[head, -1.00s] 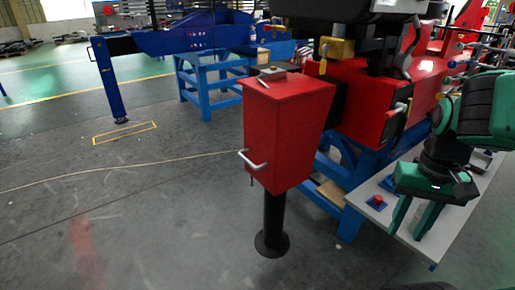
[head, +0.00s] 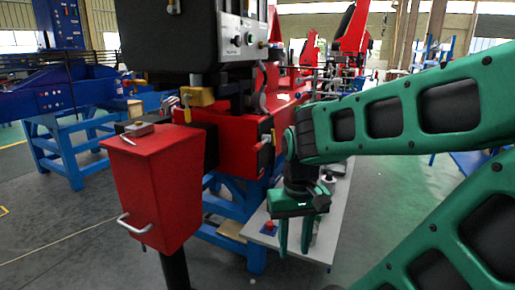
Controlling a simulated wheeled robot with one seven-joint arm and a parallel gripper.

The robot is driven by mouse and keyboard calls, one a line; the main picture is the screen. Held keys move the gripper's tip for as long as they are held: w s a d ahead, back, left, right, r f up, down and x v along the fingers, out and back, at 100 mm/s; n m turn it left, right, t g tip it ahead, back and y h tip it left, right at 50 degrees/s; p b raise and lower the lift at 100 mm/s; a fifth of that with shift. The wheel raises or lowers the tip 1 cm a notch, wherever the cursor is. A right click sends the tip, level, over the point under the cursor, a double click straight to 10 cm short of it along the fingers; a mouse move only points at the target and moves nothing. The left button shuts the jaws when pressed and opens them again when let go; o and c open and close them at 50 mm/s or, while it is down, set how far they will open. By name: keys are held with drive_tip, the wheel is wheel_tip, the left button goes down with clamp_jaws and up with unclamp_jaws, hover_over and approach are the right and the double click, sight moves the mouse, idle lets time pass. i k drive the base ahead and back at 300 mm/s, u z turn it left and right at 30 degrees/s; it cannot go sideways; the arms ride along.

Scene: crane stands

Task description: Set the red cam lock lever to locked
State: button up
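A small red piece on a blue base (head: 269,227) sits on the grey bench top (head: 325,240), at its near left edge. It may be the red cam lock lever, but it is too small to tell its shape or setting. My green gripper (head: 295,248) points down over the bench, just right of this piece. Its two fingers are apart with nothing seen between them. They hide part of the bench behind.
A red box (head: 155,190) with a white handle stands on a black post at left. Behind it is a red machine (head: 240,140) on a blue frame (head: 235,200), under a dark control box (head: 190,40). Grey floor is open at lower left.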

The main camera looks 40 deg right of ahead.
sight(263, 143)
drive_tip(key=u, duration=1.35)
drive_tip(key=k, duration=0.95)
drive_tip(key=z, duration=1.65)
drive_tip(key=i, duration=0.5)
drive_tip(key=z, duration=0.05)
